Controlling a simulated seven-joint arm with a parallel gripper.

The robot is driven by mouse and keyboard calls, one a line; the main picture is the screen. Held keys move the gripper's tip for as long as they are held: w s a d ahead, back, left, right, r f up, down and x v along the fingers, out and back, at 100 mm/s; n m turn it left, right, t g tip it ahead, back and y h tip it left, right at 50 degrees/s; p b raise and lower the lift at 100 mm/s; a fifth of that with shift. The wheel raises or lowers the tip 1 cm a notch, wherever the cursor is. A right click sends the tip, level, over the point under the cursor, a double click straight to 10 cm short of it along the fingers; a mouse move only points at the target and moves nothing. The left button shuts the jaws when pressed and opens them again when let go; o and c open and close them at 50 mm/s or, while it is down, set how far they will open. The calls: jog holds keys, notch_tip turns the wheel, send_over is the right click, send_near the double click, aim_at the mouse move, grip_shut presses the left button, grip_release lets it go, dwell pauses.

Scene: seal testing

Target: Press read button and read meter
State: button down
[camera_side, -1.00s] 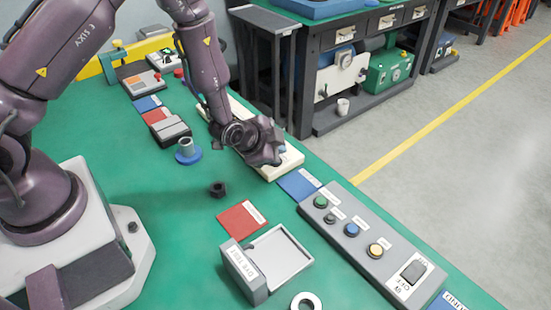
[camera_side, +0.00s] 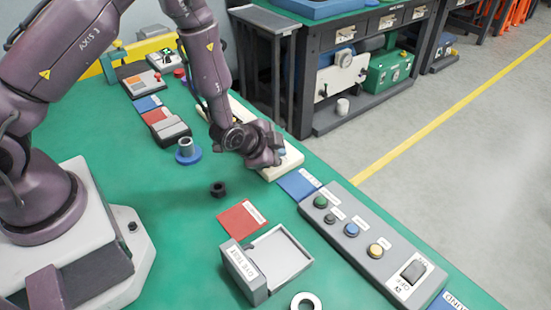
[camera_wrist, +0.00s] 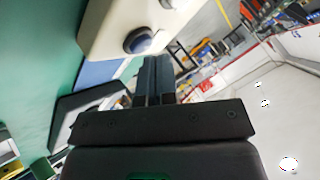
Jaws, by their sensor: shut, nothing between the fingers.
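A long cream box (camera_side: 291,160) lies on the green bench, partly hidden behind my arm in the side view. In the wrist view the cream box (camera_wrist: 108,22) fills the top, with a round blue-grey button (camera_wrist: 138,41) on it. My gripper (camera_side: 279,157) is over the right end of this box in the side view. In the wrist view my gripper (camera_wrist: 154,62) is shut and empty, with its fingertips close below and right of the button. I cannot tell whether they touch the box. No meter display or reading is legible.
A grey tray (camera_side: 283,258), a white ring (camera_side: 305,301), a dark nut (camera_side: 218,189) and a blue flanged part (camera_side: 187,152) stand on the bench.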

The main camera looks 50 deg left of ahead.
jog(key=shift+f, duration=0.4)
dwell(0.5)
jog(key=shift+r, duration=0.85)
jog(key=shift+r, duration=2.5)
jog(key=shift+f, duration=0.1)
